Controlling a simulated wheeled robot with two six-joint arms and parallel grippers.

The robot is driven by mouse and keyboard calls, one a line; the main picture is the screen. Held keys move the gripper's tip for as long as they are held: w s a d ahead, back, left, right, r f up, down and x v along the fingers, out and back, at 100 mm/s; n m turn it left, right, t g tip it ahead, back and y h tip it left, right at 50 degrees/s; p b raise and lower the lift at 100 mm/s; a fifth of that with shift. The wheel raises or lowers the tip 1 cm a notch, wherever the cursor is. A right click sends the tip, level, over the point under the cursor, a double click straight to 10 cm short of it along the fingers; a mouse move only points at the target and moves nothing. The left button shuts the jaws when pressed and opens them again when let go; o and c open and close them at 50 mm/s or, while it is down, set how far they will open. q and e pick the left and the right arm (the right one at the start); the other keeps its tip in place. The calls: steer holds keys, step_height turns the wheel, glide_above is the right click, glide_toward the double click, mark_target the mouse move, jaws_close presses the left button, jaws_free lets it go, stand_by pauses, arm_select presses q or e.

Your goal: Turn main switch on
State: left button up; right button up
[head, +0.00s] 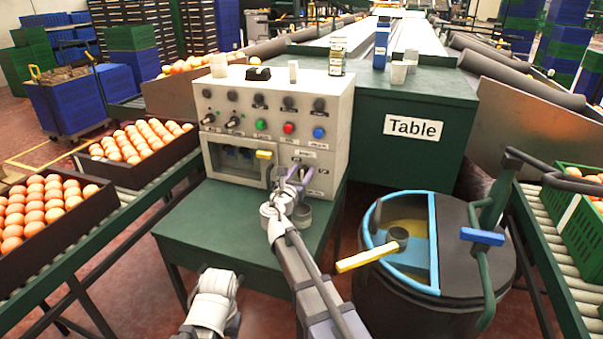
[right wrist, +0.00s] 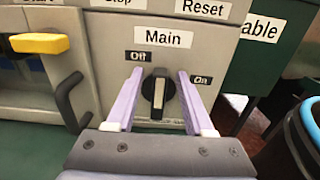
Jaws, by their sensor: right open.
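The control panel (head: 222,105) is a grey box on a green stand. Its main switch (right wrist: 158,92) is a black knob with a pale stripe, standing about upright between the Off label (right wrist: 138,56) at left and the On label (right wrist: 201,81) at right, under the Main label (right wrist: 163,39). My right gripper (head: 297,174) is in front of the panel's lower right. In the right wrist view, its two lilac fingers (right wrist: 157,90) are open, one on each side of the knob, with visible gaps. Of my left arm only a white link shows; its gripper is out of view.
A yellow handle (right wrist: 40,43) and a dark curved handle (right wrist: 68,100) are left of the switch. Green (head: 261,125), red (head: 288,128) and blue (head: 319,132) buttons sit above. A dark drum (head: 455,285) with a blue-edged opening stands at right.

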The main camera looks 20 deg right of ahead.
jaws_close()
stand_by(0.3)
steer(key=shift+s+m, duration=0.1)
steer(key=shift+m, duration=0.2)
steer(key=m, duration=0.3)
steer(key=shift+s+d+f, duration=0.1)
steer(key=shift+s+d, duration=0.15)
steer(key=shift+d, duration=0.1)
steer(key=shift+s+d+f+m+b, duration=0.2)
steer(key=shift+f+m+b, duration=0.1)
steer(key=shift+m, duration=1.35)
steer(key=shift+s+d+f+m+b, duration=0.1)
steer(key=shift+d+f+m+b, duration=0.2)
steer(key=shift+m, duration=1.4)
steer(key=shift+s+d+f+m+b, duration=0.2)
steer(key=shift+m+b, duration=0.1)
steer(key=shift+m, duration=1.65)
